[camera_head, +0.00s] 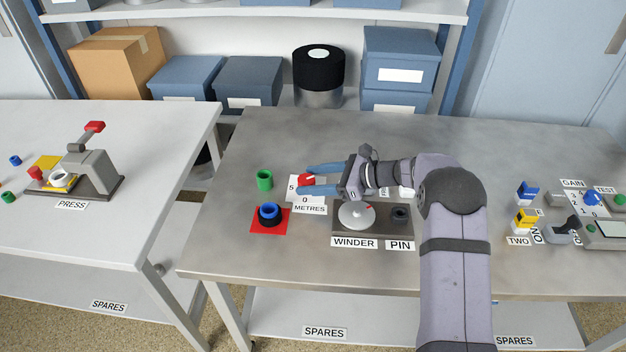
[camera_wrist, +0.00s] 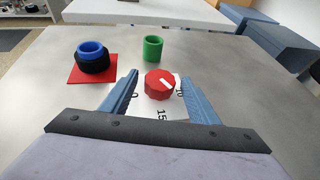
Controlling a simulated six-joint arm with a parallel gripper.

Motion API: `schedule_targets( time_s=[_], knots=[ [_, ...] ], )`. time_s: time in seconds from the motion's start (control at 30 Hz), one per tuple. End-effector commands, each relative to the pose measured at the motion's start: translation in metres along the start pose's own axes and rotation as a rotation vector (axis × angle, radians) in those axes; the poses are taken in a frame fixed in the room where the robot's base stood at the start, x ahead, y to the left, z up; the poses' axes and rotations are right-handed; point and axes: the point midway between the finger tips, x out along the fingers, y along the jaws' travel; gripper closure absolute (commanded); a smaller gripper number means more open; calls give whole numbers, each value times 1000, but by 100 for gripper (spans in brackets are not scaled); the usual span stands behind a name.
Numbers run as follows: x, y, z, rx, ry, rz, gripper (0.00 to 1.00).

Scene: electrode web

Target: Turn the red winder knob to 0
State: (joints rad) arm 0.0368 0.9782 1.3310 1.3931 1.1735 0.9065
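The red winder knob (camera_wrist: 160,84) stands on a white dial plate (camera_wrist: 150,110) with black numbers. A white pointer mark shows on its top; in the wrist view it points toward the lower right, near the 10. In the head view my gripper (camera_head: 305,179) reaches in from the right. Part of the dial is hidden by the fingers.
A green cylinder (camera_head: 264,180) and a red mat (camera_head: 257,227) with a black and blue ring (camera_head: 269,214) lie left of the dial. The winder's grey disc (camera_head: 356,215) stands in front of my gripper. The table's back left is clear.

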Motion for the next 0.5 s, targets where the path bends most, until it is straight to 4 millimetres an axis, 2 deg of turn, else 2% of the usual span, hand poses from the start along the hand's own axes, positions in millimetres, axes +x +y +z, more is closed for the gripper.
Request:
schedule_targets(
  time_s=[0.27,0.5],
  knots=[
    [-2,0,-1,0,1,-1,45],
    [-27,-1,-1,0,1,-3,45]
  ],
)
